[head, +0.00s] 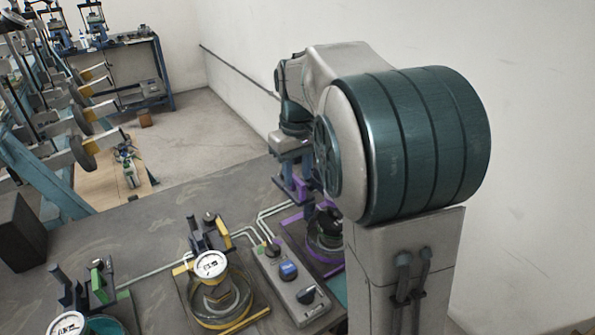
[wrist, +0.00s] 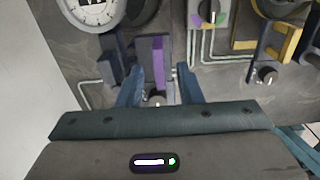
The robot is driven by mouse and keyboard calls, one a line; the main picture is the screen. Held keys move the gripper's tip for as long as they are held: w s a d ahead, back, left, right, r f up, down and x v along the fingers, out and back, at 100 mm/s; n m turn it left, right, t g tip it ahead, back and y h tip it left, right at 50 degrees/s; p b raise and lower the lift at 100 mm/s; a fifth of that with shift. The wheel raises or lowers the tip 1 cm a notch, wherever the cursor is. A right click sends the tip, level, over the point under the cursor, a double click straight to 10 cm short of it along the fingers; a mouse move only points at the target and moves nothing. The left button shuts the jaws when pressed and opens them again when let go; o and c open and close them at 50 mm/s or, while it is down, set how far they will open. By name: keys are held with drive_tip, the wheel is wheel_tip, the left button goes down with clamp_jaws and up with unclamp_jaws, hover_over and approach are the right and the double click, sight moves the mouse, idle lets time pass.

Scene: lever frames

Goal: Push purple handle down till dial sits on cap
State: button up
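The purple handle (wrist: 158,62) is an upright-looking bar with a purple face in the wrist view, beside darker posts. My gripper (wrist: 160,88) is open, its two blue fingers apart on either side of the handle's near end. Contact cannot be told. A white dial (wrist: 93,8) shows at the top left of the wrist view, cut off by the edge. In the head view my gripper (head: 292,186) is at the purple frame (head: 318,262), which my arm partly covers. The dial and cap of the purple frame are hidden there.
A grey control box (head: 292,282) with a blue button and dark knobs stands left of the purple frame. A yellow frame with a white dial (head: 211,264) is further left, and a green-handled one (head: 98,281) beyond. Pale tubes (head: 262,222) run along the bench. A wall is at right.

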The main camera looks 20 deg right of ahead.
sight(297, 183)
clamp_jaws()
wheel_tip(297, 183, down, 5)
drive_tip(key=b, duration=0.3)
drive_tip(key=shift+f, duration=0.1)
drive_tip(key=shift+s, duration=0.15)
unclamp_jaws()
wheel_tip(297, 183, up, 14)
drive_tip(key=shift+p, duration=0.4)
